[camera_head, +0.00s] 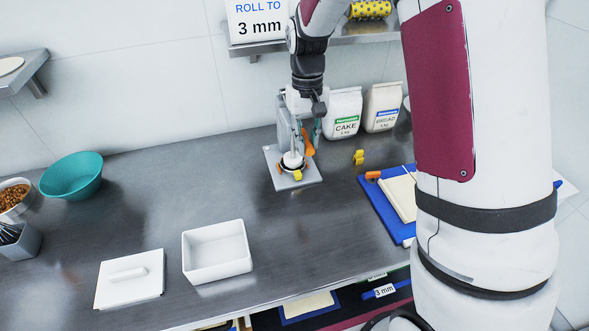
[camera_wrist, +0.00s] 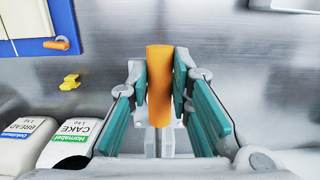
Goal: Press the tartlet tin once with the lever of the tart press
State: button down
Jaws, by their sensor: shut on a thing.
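The tart press stands at the back of the steel counter, with a grey base plate (camera_head: 285,181) and a grey upright (camera_head: 285,128). Its white pressing head (camera_head: 293,158) is low, at a dark round tin (camera_head: 290,167) on the base. Whether the head touches the tin's inside is too small to tell. The lever has an orange handle (camera_head: 308,144), tilted and low beside the upright. My gripper (camera_head: 316,122) is shut on this handle; in the wrist view, its teal-padded fingers (camera_wrist: 160,72) clasp both sides of the orange handle (camera_wrist: 160,110).
Flour bags, CAKE (camera_head: 343,112) and BREAD (camera_head: 383,106), stand close right of the press. A yellow piece (camera_head: 358,157) and a blue board (camera_head: 378,208) lie to the right. A white box (camera_head: 217,252), its lid (camera_head: 130,279) and a teal bowl (camera_head: 72,176) are left and front. The counter's middle is clear.

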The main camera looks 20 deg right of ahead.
jog(key=shift+s+f, duration=0.15)
jog(key=shift+f+b, duration=0.35)
jog(key=shift+f, duration=0.95)
jog(key=shift+r, duration=0.2)
jog(key=shift+r+p, duration=0.4)
jog(key=shift+r, duration=0.85)
jog(key=shift+w+r, duration=0.15)
jog(key=shift+w, duration=0.05)
jog(key=shift+w+r, duration=0.1)
jog(key=shift+r, duration=1.15)
